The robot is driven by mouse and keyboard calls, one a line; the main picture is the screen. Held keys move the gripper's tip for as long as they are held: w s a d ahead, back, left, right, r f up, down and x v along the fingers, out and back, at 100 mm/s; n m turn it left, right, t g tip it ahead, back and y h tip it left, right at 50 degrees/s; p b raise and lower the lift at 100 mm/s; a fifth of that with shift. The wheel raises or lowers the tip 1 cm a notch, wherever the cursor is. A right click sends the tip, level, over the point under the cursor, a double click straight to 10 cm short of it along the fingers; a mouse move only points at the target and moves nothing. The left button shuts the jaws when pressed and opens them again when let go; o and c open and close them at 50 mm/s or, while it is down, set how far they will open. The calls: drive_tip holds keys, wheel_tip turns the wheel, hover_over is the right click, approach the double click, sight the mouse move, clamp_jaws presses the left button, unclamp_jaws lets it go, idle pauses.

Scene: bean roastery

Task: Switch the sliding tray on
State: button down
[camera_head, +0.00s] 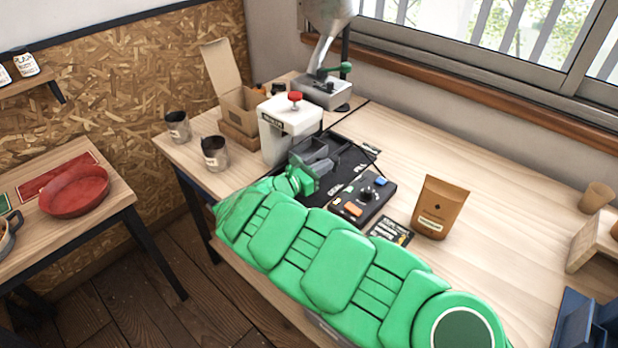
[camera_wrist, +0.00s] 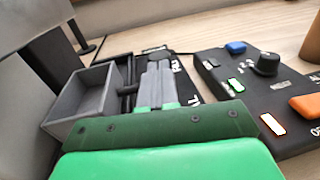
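The black control panel (camera_head: 345,216) sits on the table in front of the machine. It has an orange switch (camera_wrist: 308,106), a black knob (camera_wrist: 266,64) and a blue button (camera_wrist: 236,48). Small green and red-edged white labels (camera_wrist: 272,125) mark it; which control belongs to the sliding tray cannot be read. A grey open box (camera_wrist: 72,108), which looks like the sliding tray, stands left of my fingers in the wrist view. My gripper (camera_wrist: 158,75) is over the machine's black base, left of the panel. Its grey fingers look closed together and hold nothing visible.
A white container with a red knob (camera_head: 295,97) stands behind my gripper. A brown pouch (camera_head: 440,207) stands right of the panel. Two dark cups (camera_head: 215,155) and a cardboard box (camera_head: 240,105) are at left. The table's right middle is clear.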

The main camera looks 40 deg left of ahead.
drive_tip(key=w, duration=0.9)
drive_tip(key=shift+w, duration=0.45)
drive_tip(key=shift+w+d, duration=0.1)
drive_tip(key=shift+d, duration=0.05)
drive_tip(key=s+a, duration=0.1)
drive_tip(key=s, duration=0.3)
drive_tip(key=s+a, duration=0.1)
drive_tip(key=s, duration=0.9)
drive_tip(key=shift+s+a+r, duration=0.2)
drive_tip(key=shift+s+a, duration=0.05)
drive_tip(key=shift+a, duration=0.15)
